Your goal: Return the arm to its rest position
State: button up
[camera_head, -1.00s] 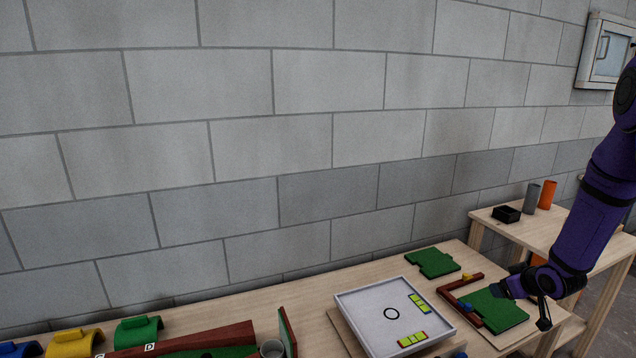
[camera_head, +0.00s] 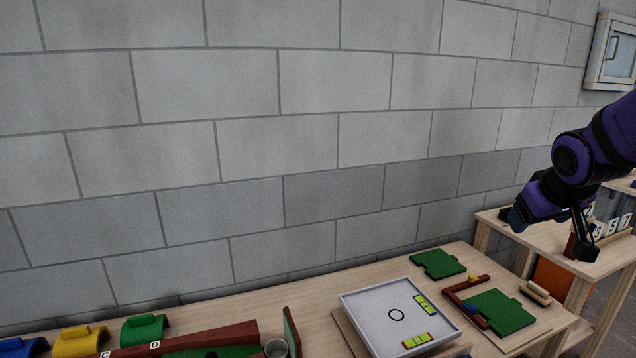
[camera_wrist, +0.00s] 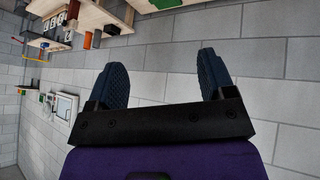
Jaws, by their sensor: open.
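My gripper (camera_head: 550,230) is at the right of the head view, held up in front of the small side table. Its two fingers are spread apart. In the wrist view my gripper (camera_wrist: 163,76) shows both dark ribbed fingertips with a wide gap between them. Nothing is between them except the grey block wall behind. My purple arm reaches in from the right edge of the head view.
The long workbench (camera_head: 300,305) holds a white tray (camera_head: 352,300), green boards (camera_head: 501,312) and a small wooden-topped block (camera_head: 536,292). The side table (camera_head: 520,238) carries numbered white cards (camera_head: 612,225). A wall cabinet (camera_head: 618,50) hangs at the upper right. Space above the bench is clear.

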jog(key=s+a+r+y, duration=0.1)
jog(key=s+a+r, duration=0.1)
jog(key=s, duration=0.5)
jog(key=s+a+r+g, duration=0.1)
jog(key=s+a, duration=0.3)
jog(key=s, duration=0.3)
jog(key=s+a+r+y, duration=0.1)
jog(key=s+a+r, duration=0.1)
jog(key=s, duration=0.4)
jog(key=shift+s+a+r+m+g+y, duration=0.3)
jog(key=shift+s+a+r+m+g, duration=0.1)
jog(key=shift+a, duration=0.5)
